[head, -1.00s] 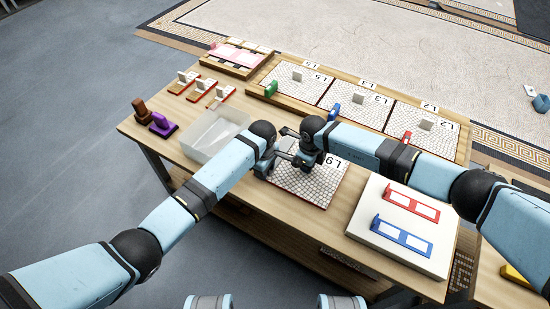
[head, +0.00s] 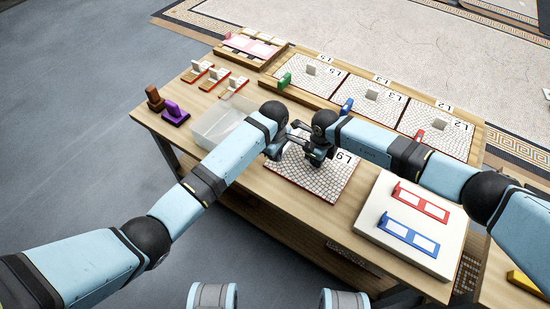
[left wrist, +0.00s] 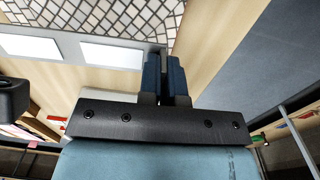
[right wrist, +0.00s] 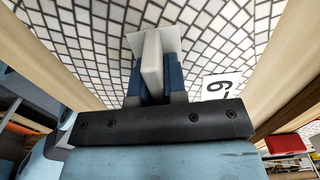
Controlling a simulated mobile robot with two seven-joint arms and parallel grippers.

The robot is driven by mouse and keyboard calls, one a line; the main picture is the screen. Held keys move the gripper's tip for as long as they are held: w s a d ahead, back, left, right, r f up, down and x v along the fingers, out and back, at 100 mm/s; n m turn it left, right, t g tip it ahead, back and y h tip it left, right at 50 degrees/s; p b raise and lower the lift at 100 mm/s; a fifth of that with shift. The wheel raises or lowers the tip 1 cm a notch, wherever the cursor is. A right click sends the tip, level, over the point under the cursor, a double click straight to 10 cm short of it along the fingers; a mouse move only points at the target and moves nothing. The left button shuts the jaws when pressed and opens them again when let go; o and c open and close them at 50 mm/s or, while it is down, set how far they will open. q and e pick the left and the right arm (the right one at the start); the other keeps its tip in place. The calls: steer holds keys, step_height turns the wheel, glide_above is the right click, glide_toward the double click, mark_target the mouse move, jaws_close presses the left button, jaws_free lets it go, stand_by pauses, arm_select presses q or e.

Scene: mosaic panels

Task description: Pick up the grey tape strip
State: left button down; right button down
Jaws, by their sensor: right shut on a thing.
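A grey strip with two white windows (left wrist: 60,58) shows in the left wrist view, lying along the edge of a tiled panel; its right end is at my left fingers. My left gripper (left wrist: 164,62) has its blue fingers close together around that end. Whether they grip it is unclear. In the head view my left gripper (head: 287,147) is at the panel's left edge and hides most of the strip. My right gripper (right wrist: 155,80) is shut on a pale grey block (right wrist: 152,50) on a small white plate, over the tiled panel L6 (head: 315,183).
A white board (head: 395,250) with a red and a blue windowed strip is at the right. A clear tray (head: 215,128) stands left of my left gripper. Panels L5, L3 and L2 (head: 375,100) line the back. Purple (head: 175,113) and brown blocks stand at the left corner.

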arm_select(q)
steer(key=s+a, duration=0.4)
steer(key=s, duration=0.4)
steer(key=s+a, duration=0.5)
steer(key=s, duration=0.2)
step_height(320, 180, up, 10)
steer(key=shift+s+f, duration=0.2)
steer(key=shift+s, duration=0.1)
stand_by(1.9)
arm_select(e)
steer(key=c, duration=1.1)
jaws_free()
step_height(320, 180, up, 12)
steer(key=shift+r, duration=0.1)
